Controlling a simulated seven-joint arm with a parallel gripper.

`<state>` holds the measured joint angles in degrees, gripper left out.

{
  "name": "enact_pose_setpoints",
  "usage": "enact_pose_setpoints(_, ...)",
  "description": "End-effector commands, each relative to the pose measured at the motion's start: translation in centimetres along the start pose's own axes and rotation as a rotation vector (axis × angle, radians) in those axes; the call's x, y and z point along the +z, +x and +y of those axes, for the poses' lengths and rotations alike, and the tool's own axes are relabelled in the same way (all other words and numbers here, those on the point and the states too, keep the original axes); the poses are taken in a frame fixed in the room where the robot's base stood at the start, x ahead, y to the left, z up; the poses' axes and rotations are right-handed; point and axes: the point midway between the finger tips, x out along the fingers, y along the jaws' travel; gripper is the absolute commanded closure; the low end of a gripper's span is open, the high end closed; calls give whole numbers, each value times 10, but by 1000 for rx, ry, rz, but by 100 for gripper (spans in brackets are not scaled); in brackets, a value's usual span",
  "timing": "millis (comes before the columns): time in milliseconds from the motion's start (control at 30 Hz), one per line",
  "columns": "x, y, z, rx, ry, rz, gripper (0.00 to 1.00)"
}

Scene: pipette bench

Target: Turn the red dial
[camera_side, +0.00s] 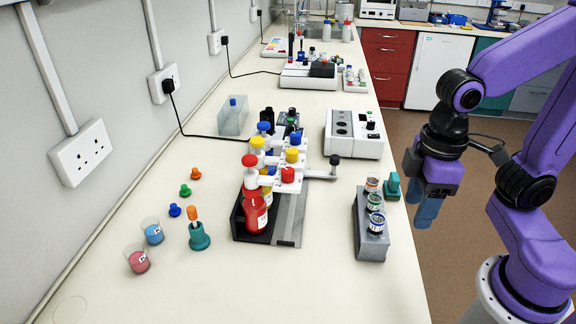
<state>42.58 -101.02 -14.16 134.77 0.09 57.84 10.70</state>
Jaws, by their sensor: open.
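The red dial (288,175) sits on the front white arm of a dispenser set near the middle of the bench. Beside it, a red bottle (256,212) with a red top stands in a dark holder. A yellow dial (292,155) and a blue dial (296,138) sit on similar white arms behind the red one. My gripper (428,212) hangs past the bench's right edge, fingers down, well to the right of the red dial. It is open and touches nothing; the gap between its fingers is hard to see from here.
A grey rack (373,243) with several small jars and a teal object (392,187) stand between my gripper and the dispensers. A white device (353,134) stands behind. Two beakers and a teal stand (199,236) are at left. The bench front is clear.

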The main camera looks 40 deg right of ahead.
Motion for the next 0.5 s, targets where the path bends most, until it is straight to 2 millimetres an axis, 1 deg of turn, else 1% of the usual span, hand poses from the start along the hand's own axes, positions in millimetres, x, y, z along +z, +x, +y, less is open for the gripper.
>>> enact_pose_setpoints(33,-17,-8,3,0,75,2,46)
enact_pose_setpoints(100,-37,-17,8,1,181,1,46)
enact_pose_setpoints(300,-89,-44,21,5,483,-4,46)
enact_pose_setpoints(500,-136,-72,36,9,783,-5,46)
